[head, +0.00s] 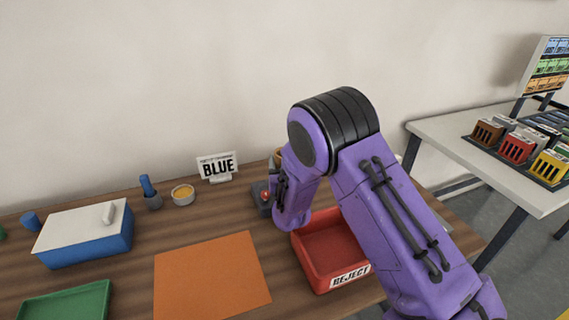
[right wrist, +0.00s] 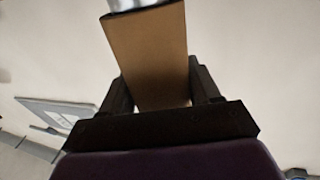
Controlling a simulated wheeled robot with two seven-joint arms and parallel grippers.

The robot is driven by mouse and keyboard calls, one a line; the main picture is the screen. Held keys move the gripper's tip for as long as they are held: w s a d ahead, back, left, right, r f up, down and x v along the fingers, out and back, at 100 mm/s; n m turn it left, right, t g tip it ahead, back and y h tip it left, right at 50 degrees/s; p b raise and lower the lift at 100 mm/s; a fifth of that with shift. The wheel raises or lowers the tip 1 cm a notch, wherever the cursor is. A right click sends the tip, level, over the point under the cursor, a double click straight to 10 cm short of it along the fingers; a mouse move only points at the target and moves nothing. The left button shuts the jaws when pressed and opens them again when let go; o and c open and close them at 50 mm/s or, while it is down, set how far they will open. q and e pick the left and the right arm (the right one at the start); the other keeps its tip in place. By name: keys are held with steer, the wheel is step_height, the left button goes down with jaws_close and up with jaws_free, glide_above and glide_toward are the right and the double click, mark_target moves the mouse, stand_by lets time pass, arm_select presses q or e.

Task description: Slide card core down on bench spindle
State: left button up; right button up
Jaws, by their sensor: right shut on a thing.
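The brown card core (right wrist: 152,50) stands between the dark fingers of my right gripper (right wrist: 160,88), which is shut on it. A silvery metal piece (right wrist: 135,4) with a dark rim shows at the core's far end; it may be part of the bench spindle, but its full shape is cut off. In the head view my right gripper (head: 281,186) is mostly hidden by my purple arm, beside a dark grey base (head: 260,198) with a red spot. A small tan bit (head: 277,157) shows above it, probably the core. My left gripper is not in view.
A red REJECT tray (head: 322,246) lies under my right arm. A white table (head: 480,150) stands at right.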

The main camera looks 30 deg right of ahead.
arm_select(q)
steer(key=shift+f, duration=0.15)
arm_select(e)
steer(key=shift+s+a+f+g, duration=0.15)
steer(key=shift+s+f, duration=0.1)
steer(key=shift+f, duration=0.5)
steer(key=shift+s+a+f+g, duration=0.15)
steer(key=shift+s+f, duration=0.05)
steer(key=shift+f, duration=0.5)
steer(key=shift+w+d+r+p, duration=0.15)
steer(key=shift+w+r+p, duration=0.35)
steer(key=shift+r+p, duration=0.5)
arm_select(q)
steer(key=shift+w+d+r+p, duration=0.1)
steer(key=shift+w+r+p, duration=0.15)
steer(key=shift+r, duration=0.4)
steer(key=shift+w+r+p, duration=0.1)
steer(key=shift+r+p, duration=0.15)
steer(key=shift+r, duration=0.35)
arm_select(e)
steer(key=shift+w+d+r, duration=0.1)
steer(key=shift+d+r, duration=0.05)
steer(key=shift+r, duration=0.2)
steer(key=shift+r, duration=0.15)
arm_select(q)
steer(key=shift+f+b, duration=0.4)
arm_select(e)
steer(key=shift+f, duration=0.6)
